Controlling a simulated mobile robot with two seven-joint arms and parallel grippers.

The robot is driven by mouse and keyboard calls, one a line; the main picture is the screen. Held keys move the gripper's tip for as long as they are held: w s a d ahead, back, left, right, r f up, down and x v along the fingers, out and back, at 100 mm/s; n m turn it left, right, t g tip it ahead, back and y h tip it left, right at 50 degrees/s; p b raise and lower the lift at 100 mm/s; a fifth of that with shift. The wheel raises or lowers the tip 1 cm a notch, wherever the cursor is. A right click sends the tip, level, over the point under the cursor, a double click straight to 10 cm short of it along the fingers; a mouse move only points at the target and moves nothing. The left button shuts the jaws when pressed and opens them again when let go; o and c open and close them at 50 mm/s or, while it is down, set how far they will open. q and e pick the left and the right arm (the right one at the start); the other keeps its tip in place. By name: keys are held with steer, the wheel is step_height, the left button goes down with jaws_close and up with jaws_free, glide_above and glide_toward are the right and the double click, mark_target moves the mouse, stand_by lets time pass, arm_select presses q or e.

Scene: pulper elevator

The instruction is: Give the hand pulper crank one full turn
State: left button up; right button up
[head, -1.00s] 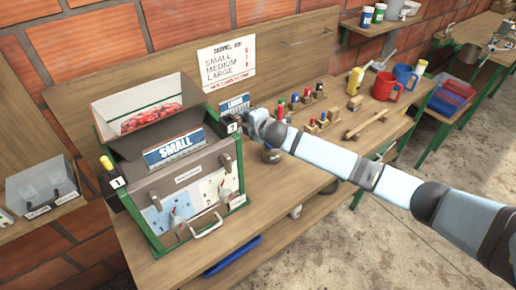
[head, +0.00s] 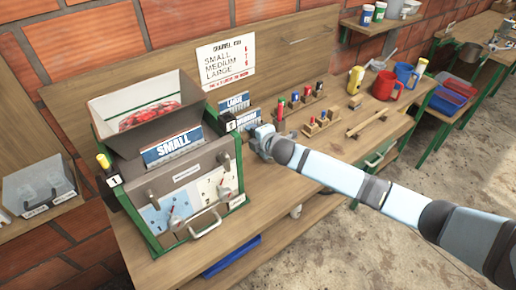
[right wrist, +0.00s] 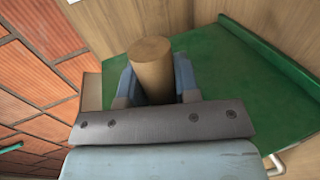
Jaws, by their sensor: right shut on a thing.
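The hand pulper (head: 150,190) stands on the bench at left, a box with a green frame, a grey front and a "SMALL" sign (head: 172,147). Its hopper (head: 180,98) holds red fruit (head: 150,113). My right gripper (head: 257,139) is at the pulper's right side. In the right wrist view its fingers are shut around a round wooden crank handle (right wrist: 152,65), beside the pulper's green side panel (right wrist: 240,80). The rest of the crank is hidden by my gripper. My left gripper is not in view.
"LARGE" and "MEDIUM" signs (head: 235,103) stand behind my right gripper.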

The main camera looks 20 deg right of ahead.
steer(key=shift+s+f, duration=0.2)
steer(key=shift+f, duration=0.3)
steer(key=shift+s+f, duration=0.15)
steer(key=shift+f, duration=0.35)
steer(key=shift+a+r, duration=0.1)
steer(key=shift+s+a+f+b, duration=0.15)
steer(key=shift+s+f+b, duration=0.05)
steer(key=shift+f+b, duration=0.55)
steer(key=o, duration=0.7)
steer(key=shift+a+f, duration=0.1)
steer(key=o, duration=0.5)
steer(key=shift+a, duration=0.1)
steer(key=shift+d, duration=0.2)
steer(key=shift+d, duration=0.1)
